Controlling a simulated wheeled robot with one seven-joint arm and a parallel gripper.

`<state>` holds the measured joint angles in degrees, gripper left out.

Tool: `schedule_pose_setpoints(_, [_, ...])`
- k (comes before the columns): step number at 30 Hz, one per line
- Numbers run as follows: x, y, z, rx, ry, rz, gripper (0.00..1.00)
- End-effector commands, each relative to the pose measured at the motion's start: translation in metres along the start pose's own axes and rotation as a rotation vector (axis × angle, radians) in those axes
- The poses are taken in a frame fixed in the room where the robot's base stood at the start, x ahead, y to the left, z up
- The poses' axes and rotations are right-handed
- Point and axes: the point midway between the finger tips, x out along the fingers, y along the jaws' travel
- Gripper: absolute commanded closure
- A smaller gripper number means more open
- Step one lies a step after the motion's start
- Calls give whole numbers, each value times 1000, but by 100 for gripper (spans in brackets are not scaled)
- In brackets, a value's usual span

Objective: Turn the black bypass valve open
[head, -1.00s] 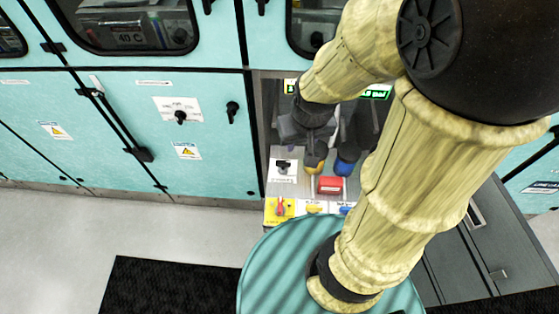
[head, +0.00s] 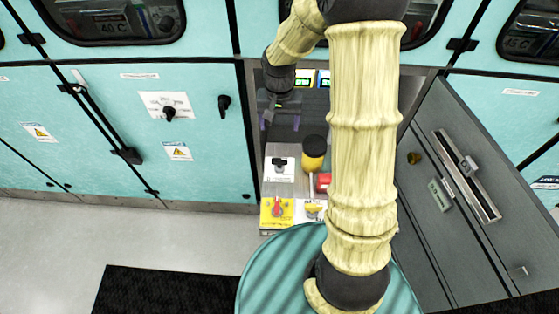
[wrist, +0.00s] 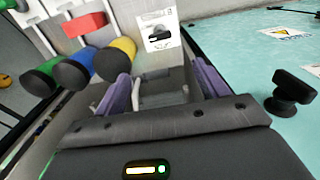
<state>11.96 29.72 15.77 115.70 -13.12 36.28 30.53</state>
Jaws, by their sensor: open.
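A black valve handle on a white plate (head: 281,164) sits in the recess of the teal cabinet; its lettering is too small to read. The handle also shows at the top of the wrist view (wrist: 158,34), lying crosswise on its plate. My gripper (head: 279,116) is above and behind this handle in the head view, inside the recess opening. In the wrist view my gripper (wrist: 162,85) has two purple fingers spread apart with nothing between them. The handle lies beyond the fingertips, apart from them.
A yellow knob (head: 314,153), partly hidden red block (head: 323,182) and red handle on a yellow plate (head: 277,208) are close by. Blue (wrist: 72,70) and green knobs (wrist: 40,85) show in the wrist view. A black knob (wrist: 290,92) protrudes from the teal door, right of my fingers.

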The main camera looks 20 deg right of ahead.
Motion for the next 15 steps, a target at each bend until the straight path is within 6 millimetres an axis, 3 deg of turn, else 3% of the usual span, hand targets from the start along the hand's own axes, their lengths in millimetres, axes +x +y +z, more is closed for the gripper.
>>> schedule_pose_setpoints(10, [1,0,0,0,0,0,27])
schedule_pose_setpoints(15, [16,1,1,-1,-3,2,27])
